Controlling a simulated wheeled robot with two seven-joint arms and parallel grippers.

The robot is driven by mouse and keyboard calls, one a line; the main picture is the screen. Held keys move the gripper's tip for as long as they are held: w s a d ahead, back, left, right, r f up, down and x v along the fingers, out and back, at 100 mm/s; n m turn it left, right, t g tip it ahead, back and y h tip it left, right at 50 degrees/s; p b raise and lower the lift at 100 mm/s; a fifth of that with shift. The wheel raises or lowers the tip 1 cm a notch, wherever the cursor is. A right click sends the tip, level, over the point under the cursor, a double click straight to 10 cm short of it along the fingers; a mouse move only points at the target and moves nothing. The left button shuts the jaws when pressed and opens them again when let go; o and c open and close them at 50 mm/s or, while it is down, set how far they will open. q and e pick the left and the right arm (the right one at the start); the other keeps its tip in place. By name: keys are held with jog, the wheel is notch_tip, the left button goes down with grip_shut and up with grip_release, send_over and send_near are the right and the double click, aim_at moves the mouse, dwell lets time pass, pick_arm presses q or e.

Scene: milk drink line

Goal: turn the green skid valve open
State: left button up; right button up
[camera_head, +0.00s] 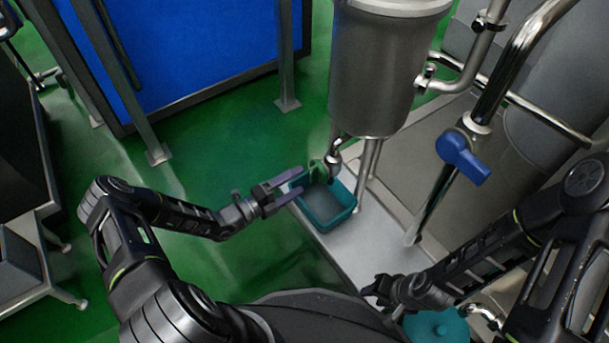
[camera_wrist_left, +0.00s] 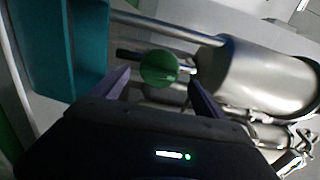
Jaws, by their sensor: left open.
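The green skid valve handle (camera_head: 318,171) sits under the steel vessel (camera_head: 372,75), on a short pipe above a teal bin (camera_head: 322,220). In the left wrist view the green handle (camera_wrist_left: 159,68) shows as a rounded green shape ahead of and between my fingers. My left gripper (camera_head: 297,187) is open, with its purple fingers pointing at the handle. I cannot tell whether a finger touches it. My right gripper (camera_head: 374,287) is low at the right, away from the valve, and its jaws are too small to judge.
A blue-handled valve (camera_head: 462,157) is on the pipe to the right. A teal lidded container (camera_head: 436,326) stands at the bottom right near my right arm. A blue panel on a steel frame (camera_head: 200,50) stands at the back left. The green floor (camera_head: 235,135) between is clear.

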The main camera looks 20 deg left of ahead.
pick_arm(q)
jog(key=v, duration=0.3)
jog(key=shift+r+p, duration=0.1)
jog(key=shift+p, duration=0.2)
